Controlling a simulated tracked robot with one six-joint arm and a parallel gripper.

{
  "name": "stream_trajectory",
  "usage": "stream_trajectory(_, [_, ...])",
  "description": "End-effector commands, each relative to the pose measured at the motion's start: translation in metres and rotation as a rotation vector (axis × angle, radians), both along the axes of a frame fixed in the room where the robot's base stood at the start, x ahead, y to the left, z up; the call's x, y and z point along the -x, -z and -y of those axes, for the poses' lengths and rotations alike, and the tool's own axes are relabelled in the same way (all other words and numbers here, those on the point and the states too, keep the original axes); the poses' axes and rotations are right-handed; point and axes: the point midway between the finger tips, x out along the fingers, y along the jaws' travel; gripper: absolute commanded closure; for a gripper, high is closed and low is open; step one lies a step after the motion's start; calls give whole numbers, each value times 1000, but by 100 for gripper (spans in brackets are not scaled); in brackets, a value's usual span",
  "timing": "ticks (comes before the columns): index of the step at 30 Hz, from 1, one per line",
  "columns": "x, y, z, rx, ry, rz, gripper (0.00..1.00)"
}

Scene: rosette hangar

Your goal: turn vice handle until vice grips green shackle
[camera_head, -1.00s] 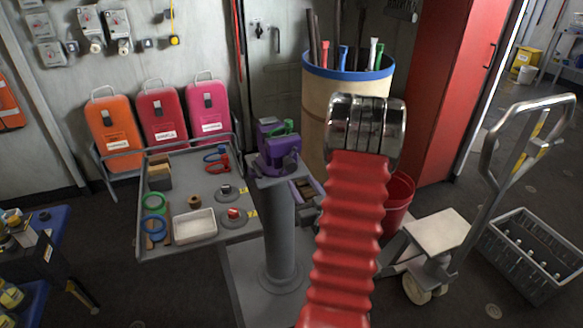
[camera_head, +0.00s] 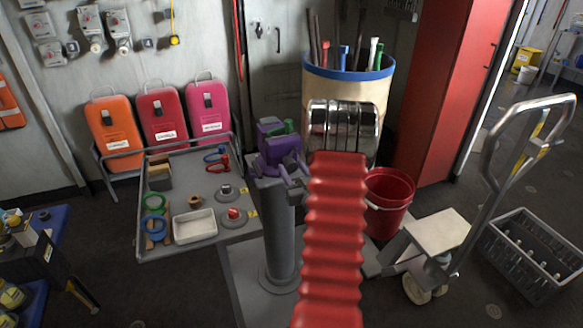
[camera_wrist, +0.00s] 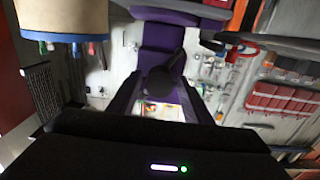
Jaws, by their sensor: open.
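The purple vice (camera_head: 277,152) stands on a grey pedestal (camera_head: 281,225) beside the tray table. The green shackle (camera_head: 287,127) sits at the top of the vice, partly hidden by purple parts; I cannot tell how tightly the jaws close on it. In the wrist view, purple vice parts (camera_wrist: 162,38) fill the upper middle, and a dark rounded part (camera_wrist: 160,82), probably at the vice handle, lies between my fingers. My gripper (camera_wrist: 159,92) is open around this part; contact cannot be told. In the head view my red arm and metal wrist hide most of the gripper.
A grey tray table (camera_head: 185,250) left of the vice holds rings, shackles and a white dish (camera_head: 195,225). A tall bin (camera_head: 317,90) of tools stands close behind my wrist. A red bucket (camera_head: 388,205) and a trolley (camera_head: 440,228) stand to the right.

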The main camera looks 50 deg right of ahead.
Motion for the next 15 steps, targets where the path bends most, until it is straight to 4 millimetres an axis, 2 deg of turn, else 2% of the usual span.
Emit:
stream_trajectory(11, [0,0,0,8,0,-5,55])
stream_trajectory(15, [0,0,1,70,0,-41,55])
